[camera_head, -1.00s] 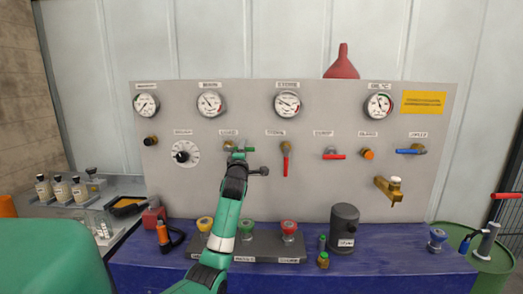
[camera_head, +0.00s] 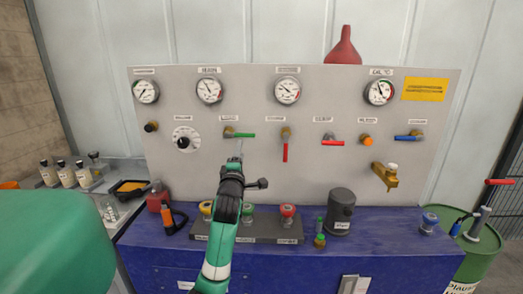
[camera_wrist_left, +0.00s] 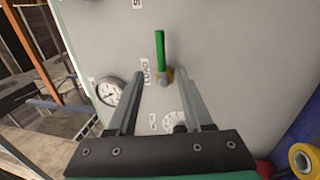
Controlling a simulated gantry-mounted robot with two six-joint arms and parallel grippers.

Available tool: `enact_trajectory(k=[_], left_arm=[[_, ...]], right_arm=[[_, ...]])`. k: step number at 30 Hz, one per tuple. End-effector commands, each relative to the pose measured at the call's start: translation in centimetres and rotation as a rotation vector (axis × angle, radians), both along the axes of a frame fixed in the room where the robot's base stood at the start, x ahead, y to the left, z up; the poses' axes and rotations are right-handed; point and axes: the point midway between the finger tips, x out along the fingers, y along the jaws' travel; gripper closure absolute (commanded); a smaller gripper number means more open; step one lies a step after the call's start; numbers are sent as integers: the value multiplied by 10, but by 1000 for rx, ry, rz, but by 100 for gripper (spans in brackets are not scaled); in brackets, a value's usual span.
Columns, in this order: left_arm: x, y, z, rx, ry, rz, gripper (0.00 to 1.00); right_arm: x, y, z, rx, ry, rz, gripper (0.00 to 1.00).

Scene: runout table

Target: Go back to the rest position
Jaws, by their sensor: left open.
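My left gripper (camera_head: 238,160) is open and empty in front of the grey panel (camera_head: 235,105), just below the green-handled valve (camera_head: 240,134). The green handle lies level, pointing right, with a visible gap to my fingertips. In the left wrist view my two fingers (camera_wrist_left: 159,75) are spread apart, with the green handle (camera_wrist_left: 160,50) beyond them and nothing between them. My right gripper is not in view.
A row of knobs (camera_head: 288,215) and a dark canister (camera_head: 341,210) stand on the blue table (camera_head: 375,243) below. An orange-handled tool (camera_head: 168,222) lies at left. The brass tap (camera_head: 386,176) juts from the panel at right. Free air surrounds my gripper.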

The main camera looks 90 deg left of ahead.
Motion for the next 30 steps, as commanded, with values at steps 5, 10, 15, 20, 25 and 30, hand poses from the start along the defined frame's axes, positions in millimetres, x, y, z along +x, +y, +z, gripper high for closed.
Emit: enact_trajectory(k=[5, 10, 15, 20, 25, 30], left_arm=[[0, 0, -1, 0, 0, 0, 49], [0, 0, 0, 0, 0, 0, 49], [3, 0, 0, 0, 0, -6, 49], [56, -23, 11, 10, -5, -112, 49], [163, -101, 55, 66, -57, -368, 49], [245, -216, 110, 159, -108, -660, 49]], right_arm=[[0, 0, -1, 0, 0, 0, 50], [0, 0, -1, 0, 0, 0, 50], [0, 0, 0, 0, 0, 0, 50], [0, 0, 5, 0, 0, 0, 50], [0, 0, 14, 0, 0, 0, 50], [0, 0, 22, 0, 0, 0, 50]])
